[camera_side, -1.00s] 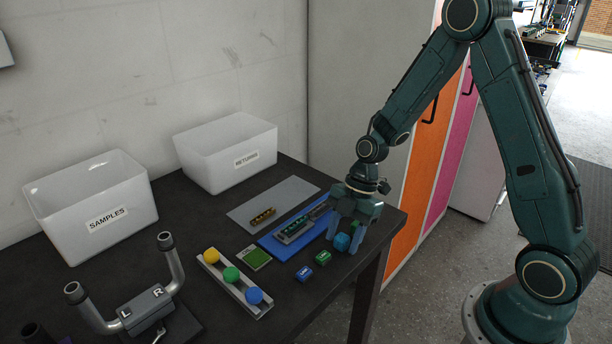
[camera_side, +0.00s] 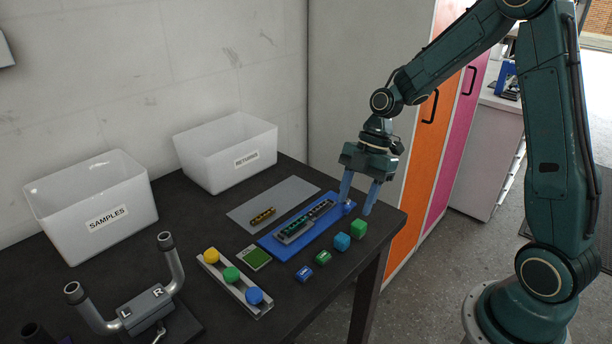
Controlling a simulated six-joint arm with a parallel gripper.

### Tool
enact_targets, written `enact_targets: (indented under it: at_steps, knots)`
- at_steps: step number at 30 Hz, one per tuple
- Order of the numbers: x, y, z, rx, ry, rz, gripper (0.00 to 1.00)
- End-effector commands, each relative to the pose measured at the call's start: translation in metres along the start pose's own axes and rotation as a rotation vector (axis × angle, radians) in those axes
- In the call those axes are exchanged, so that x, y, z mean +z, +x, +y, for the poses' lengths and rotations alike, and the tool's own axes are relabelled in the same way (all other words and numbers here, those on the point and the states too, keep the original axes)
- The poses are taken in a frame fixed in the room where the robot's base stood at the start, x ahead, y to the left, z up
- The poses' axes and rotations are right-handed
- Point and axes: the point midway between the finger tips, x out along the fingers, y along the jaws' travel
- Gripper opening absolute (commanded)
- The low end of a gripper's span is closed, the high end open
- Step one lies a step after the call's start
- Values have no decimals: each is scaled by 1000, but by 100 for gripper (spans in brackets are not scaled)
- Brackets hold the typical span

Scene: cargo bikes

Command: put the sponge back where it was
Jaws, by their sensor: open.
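A blue cube (camera_side: 342,242) and two smaller blocks, green (camera_side: 322,258) and blue (camera_side: 304,273), line the front edge. A dark strip (camera_side: 304,222) lies on the blue mat. SAMPLES (camera_side: 92,208) and RETURNS (camera_side: 228,152) bins stand behind.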

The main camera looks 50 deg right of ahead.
Motion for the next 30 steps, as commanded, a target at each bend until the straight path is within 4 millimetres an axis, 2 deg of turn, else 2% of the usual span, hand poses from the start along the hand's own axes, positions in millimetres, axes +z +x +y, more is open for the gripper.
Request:
enact_targets:
  at_steps: [3, 9, 30]
  knots:
    - [0, -15, 1, 4, 1, -1, 48]
    - [0, -26, 0, 0, 0, 0, 48]
    - [-2, -29, -1, 4, 13, -6, 48]
